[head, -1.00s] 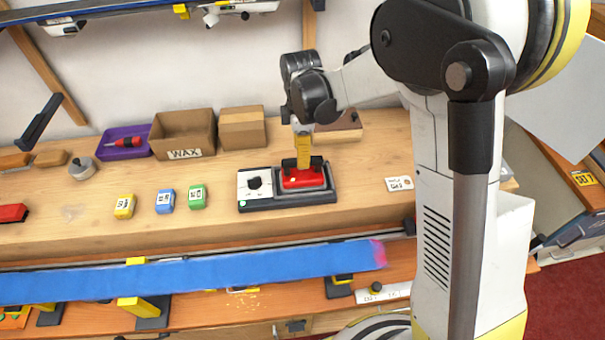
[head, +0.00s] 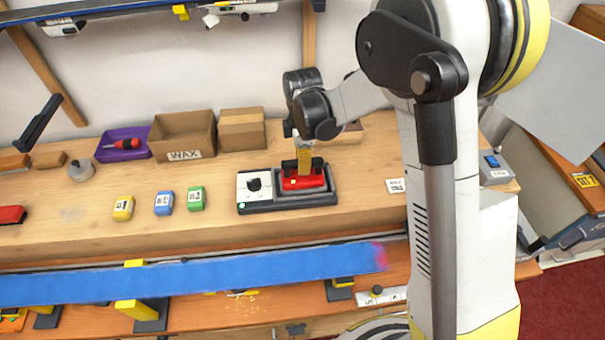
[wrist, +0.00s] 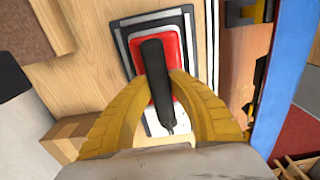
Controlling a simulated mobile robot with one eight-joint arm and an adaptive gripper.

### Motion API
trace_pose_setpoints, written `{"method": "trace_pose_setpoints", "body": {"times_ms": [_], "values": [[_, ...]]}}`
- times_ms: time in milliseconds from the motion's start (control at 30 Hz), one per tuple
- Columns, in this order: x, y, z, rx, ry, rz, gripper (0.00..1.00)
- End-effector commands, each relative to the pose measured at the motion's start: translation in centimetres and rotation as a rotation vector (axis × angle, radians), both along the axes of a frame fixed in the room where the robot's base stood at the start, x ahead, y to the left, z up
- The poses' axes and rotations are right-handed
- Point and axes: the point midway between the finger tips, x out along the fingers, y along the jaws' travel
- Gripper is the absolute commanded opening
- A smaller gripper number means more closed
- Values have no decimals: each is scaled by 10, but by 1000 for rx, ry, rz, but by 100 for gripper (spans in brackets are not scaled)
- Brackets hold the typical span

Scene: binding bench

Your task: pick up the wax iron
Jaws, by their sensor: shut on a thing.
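The wax iron (head: 301,180) has a red body and a black handle. It sits in the grey and black cradle (head: 262,205) with a white control panel, on the wooden bench. In the wrist view its black handle (wrist: 155,75) runs lengthwise over the red body. My gripper (head: 305,166) comes down from above, its yellow fingers (wrist: 172,92) shut on the handle from both sides. I cannot tell any gap between the iron and the cradle. The lower parts of the iron are hidden by the cradle's rim.
Yellow (head: 123,208), blue (head: 164,203) and green (head: 196,198) wax blocks lie left of the cradle. A cardboard WAX box (head: 184,153) and a smaller box (head: 241,141) stand behind. A long blue ski (head: 190,275) lies in front. Bench right of the cradle is mostly clear.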

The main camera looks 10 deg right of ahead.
Motion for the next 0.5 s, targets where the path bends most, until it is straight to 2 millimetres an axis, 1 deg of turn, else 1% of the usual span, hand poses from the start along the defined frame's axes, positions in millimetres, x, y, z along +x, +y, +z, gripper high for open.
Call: {"method": "trace_pose_setpoints", "body": {"times_ms": [167,267,367,500], "values": [[0,0,0,0,1,0,0],[0,0,5,0,1,0,0],[0,0,14,0,1,0,0],[0,0,34,0,1,0,0]]}}
